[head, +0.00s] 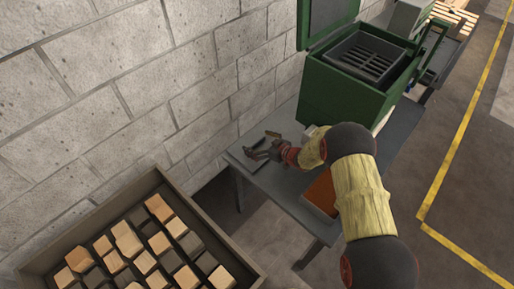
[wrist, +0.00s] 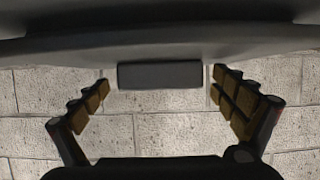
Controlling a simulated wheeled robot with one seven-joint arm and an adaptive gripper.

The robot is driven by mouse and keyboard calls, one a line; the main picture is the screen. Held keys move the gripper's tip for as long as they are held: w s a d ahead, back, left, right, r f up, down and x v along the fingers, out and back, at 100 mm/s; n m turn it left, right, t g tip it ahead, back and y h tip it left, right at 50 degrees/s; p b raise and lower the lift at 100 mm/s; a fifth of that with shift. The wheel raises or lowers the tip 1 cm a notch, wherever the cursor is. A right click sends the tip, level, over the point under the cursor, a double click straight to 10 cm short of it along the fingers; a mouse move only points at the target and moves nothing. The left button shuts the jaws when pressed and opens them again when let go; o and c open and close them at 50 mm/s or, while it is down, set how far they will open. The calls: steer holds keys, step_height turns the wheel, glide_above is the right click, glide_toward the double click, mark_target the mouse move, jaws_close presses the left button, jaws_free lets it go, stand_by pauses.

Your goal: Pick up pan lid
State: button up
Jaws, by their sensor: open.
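My gripper (head: 262,147) is low over the left end of the grey table (head: 241,157) in the head view. In the wrist view my gripper (wrist: 161,84) has its two fingers spread wide. A broad, smooth grey curved surface, which looks like the pan lid (wrist: 160,42), spans the top of the wrist view. Its dark block-shaped knob (wrist: 160,75) lies between the fingertips, with a visible gap on each side. I cannot make out the lid apart from my gripper in the head view.
A green machine (head: 343,95) with a dark grate stands behind my arm. An orange-brown block (head: 321,193) lies on the table by my arm. A crate (head: 206,240) of wooden blocks is at lower left. A block wall (head: 130,85) runs close behind the table.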

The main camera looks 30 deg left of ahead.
steer(key=shift+c, duration=0.7)
steer(key=c, duration=1.1)
steer(key=shift+r, duration=0.1)
steer(key=shift+c, duration=0.5)
